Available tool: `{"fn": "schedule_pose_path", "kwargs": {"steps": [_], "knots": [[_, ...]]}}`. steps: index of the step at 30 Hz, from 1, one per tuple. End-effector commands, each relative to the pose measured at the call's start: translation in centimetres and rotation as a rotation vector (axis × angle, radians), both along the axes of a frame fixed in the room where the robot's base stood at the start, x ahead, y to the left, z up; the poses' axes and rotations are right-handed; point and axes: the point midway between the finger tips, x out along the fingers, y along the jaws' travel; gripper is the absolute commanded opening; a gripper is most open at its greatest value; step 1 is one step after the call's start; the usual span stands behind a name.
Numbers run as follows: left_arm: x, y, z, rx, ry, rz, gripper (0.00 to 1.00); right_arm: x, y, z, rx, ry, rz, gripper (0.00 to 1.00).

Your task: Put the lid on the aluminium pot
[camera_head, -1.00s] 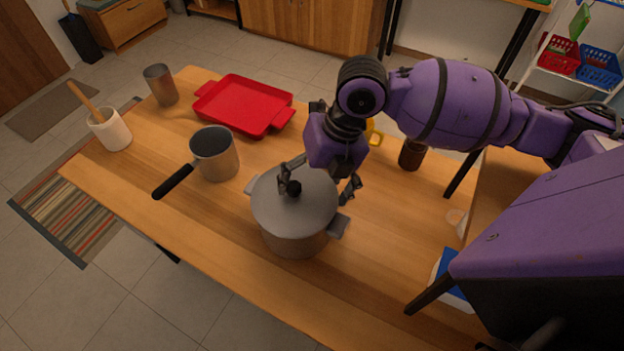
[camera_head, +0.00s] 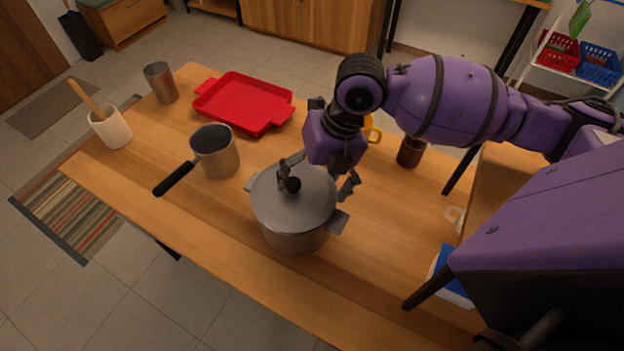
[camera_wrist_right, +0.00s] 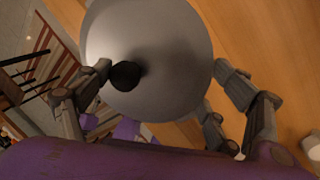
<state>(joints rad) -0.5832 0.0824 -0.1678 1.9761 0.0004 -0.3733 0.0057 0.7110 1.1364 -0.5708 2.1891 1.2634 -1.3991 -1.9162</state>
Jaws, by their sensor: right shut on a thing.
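The aluminium pot (camera_head: 291,243) stands upright on the wooden table, with a handle on either side. The grey lid (camera_head: 307,207) with a round black knob (camera_head: 293,185) covers its top and looks about level; any small gap at the rim cannot be made out. My right gripper (camera_head: 315,190) reaches down over the lid from behind and is shut on it. One finger is beside the knob, the other near the lid's edge. The right wrist view shows the lid (camera_wrist_right: 165,45) between the fingers, with the knob close to the left finger. My left gripper is not in view.
A saucepan (camera_head: 216,155) with a black handle stands left of the pot. A red tray (camera_head: 243,103), metal cup (camera_head: 160,83) and white utensil holder (camera_head: 111,129) stand farther back. A dark jar (camera_head: 410,152) is right of my gripper. The table's front is clear.

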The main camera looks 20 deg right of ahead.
Motion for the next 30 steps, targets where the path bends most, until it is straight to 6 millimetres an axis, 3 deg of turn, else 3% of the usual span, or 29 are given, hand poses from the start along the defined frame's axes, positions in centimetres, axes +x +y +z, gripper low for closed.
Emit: {"fn": "schedule_pose_path", "kwargs": {"steps": [30], "knots": [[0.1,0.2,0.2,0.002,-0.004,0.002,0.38,0.0,0.0,-0.9,0.001,-0.001,0.0,0.37]]}}
